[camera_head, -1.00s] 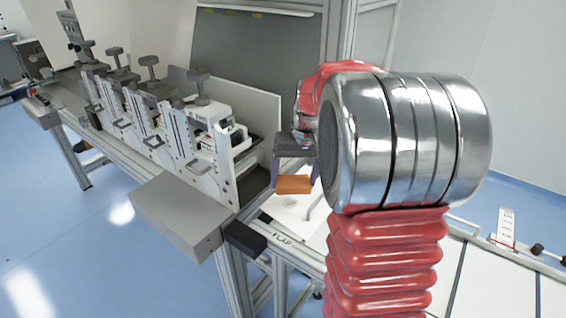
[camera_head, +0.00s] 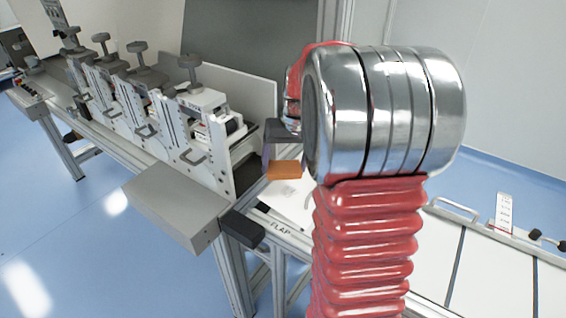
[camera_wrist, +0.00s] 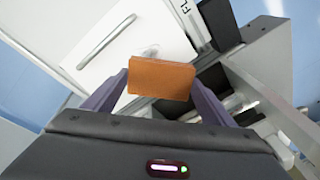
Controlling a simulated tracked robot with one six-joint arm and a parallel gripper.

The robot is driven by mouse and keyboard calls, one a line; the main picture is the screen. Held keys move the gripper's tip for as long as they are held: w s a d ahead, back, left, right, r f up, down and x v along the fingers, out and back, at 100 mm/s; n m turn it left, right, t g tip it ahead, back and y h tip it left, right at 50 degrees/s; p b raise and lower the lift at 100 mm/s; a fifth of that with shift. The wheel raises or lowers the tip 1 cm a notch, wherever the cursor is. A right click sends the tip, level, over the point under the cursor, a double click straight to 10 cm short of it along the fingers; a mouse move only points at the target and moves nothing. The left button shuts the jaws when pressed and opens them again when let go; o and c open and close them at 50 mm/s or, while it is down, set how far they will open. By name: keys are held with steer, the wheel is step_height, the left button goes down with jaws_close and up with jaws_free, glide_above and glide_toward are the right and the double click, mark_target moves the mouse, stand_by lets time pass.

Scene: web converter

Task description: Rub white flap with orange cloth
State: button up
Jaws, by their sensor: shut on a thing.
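My gripper (camera_head: 284,165) is shut on the orange cloth (camera_head: 285,170), a small block-like orange piece held between its purple-grey fingers. In the wrist view the orange cloth (camera_wrist: 161,79) sits between both fingertips, flat face toward the camera. The white flap (camera_head: 290,202) lies below and beyond the cloth, with a handle and the label FLAP at its front edge. In the wrist view the white flap (camera_wrist: 120,45) fills the upper left, and the cloth overlaps its lower right corner. I cannot tell whether the cloth touches it. My arm hides the flap's right part in the head view.
A grey metal box (camera_head: 178,205) juts out left of the flap, with a black block (camera_head: 242,228) at its end. A row of white machine units with dark knobs (camera_head: 190,68) stands behind. White panels (camera_head: 490,262) with a handle lie to the right.

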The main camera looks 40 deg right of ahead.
mark_target(294, 179)
steer(key=shift+w+a+f, duration=0.1)
steer(key=shift+w+f, duration=0.1)
steer(key=shift+f, duration=0.95)
steer(key=shift+w+a+f, duration=0.1)
steer(key=shift+w+f, duration=0.1)
steer(key=shift+f, duration=0.95)
steer(key=shift+w+f, duration=0.15)
steer(key=shift+f, duration=0.9)
steer(key=shift+s+d+f, duration=0.1)
steer(key=shift+s+d, duration=0.1)
steer(key=shift+s, duration=0.4)
steer(key=shift+s+d+f, duration=0.1)
steer(key=shift+s+d, duration=0.15)
steer(key=shift+s, duration=0.35)
steer(key=shift+s+d, duration=0.2)
steer(key=shift+s, duration=0.4)
